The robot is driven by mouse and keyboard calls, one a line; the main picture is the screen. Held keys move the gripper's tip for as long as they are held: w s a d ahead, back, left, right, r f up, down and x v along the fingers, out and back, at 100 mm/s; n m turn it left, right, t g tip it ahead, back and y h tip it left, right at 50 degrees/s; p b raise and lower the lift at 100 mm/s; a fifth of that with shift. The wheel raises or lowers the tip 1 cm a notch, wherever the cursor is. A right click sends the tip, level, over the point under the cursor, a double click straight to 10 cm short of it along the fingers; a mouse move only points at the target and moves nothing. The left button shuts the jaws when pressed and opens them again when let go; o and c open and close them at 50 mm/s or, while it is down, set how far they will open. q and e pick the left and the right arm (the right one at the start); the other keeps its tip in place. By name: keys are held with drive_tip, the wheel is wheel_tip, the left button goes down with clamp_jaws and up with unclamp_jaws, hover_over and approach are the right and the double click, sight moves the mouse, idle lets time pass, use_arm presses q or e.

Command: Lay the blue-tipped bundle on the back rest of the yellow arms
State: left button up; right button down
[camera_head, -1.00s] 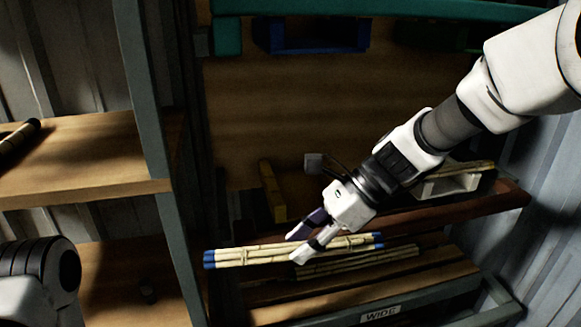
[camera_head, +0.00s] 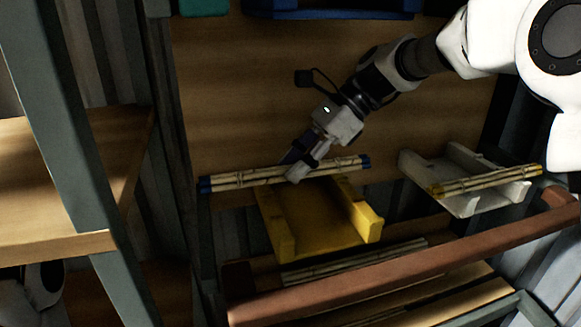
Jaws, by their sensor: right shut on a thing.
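The blue-tipped bundle (camera_head: 245,178) is a set of pale rattan canes with blue ends, lying nearly level in the picture. My right gripper (camera_head: 298,170) is shut on it near its middle. The bundle shows over the back end of the yellow arms (camera_head: 276,221), which stick out from the wooden back wall. I cannot tell whether it touches their back rest, which the bundle and gripper partly cover. At the lower left, part of my left arm shows in shadow; its gripper is not in view.
White arms (camera_head: 465,205) at the right hold a yellow-tipped bundle (camera_head: 490,181). A reddish-brown rail (camera_head: 400,270) runs across the front. Another bundle (camera_head: 350,262) lies lower, behind the rail. Blue arms (camera_head: 330,14) are above. A grey post (camera_head: 75,130) and wooden shelf stand at the left.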

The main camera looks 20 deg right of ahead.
drive_tip(key=w+f, duration=0.1)
drive_tip(key=w+f+b, duration=0.1)
drive_tip(key=w, duration=0.1)
drive_tip(key=w+f, duration=0.2)
drive_tip(key=shift+w+d, duration=0.15)
drive_tip(key=shift+d, duration=0.1)
drive_tip(key=shift+w, duration=0.1)
drive_tip(key=c, duration=0.8)
unclamp_jaws()
